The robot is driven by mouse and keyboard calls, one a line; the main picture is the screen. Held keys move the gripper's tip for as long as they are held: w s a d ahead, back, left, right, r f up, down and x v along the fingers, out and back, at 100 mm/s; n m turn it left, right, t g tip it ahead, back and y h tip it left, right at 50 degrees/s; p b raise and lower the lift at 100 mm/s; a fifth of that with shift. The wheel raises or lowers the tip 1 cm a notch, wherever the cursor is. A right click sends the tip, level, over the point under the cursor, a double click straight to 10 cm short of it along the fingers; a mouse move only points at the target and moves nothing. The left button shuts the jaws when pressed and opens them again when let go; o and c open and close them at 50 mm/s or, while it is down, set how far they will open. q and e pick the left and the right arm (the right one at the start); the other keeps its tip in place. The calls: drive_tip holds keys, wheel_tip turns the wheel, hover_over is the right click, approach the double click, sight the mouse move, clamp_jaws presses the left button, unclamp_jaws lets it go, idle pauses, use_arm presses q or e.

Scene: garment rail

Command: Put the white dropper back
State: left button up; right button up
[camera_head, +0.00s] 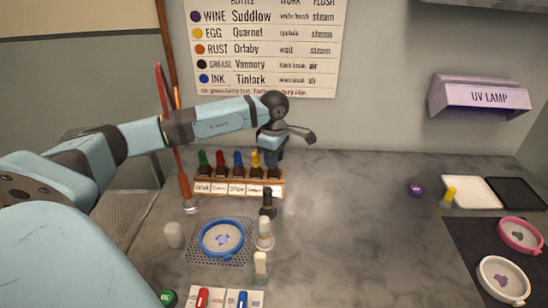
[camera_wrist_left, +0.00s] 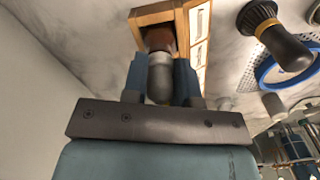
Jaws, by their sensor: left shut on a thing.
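My left gripper (camera_head: 272,158) is over the right end of the wooden rack (camera_head: 236,186). In the left wrist view its fingers (camera_wrist_left: 160,85) are shut on the white dropper (camera_wrist_left: 160,78), which looks grey in the shade. Below the dropper a reddish-brown part (camera_wrist_left: 159,40) shows inside the rack's end slot (camera_wrist_left: 137,45). I cannot tell whether the dropper is fully seated. In the head view the gripper hides the dropper. My right gripper is not in view.
Green, red, blue and yellow droppers (camera_head: 221,161) fill the other slots.

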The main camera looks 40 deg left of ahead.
use_arm(q)
drive_tip(key=o, duration=1)
drive_tip(key=shift+c, duration=0.2)
drive_tip(key=shift+r+p, duration=0.75)
drive_tip(key=shift+r, duration=0.45)
drive_tip(key=shift+r+p, duration=1.45)
drive_tip(key=shift+r, duration=1.15)
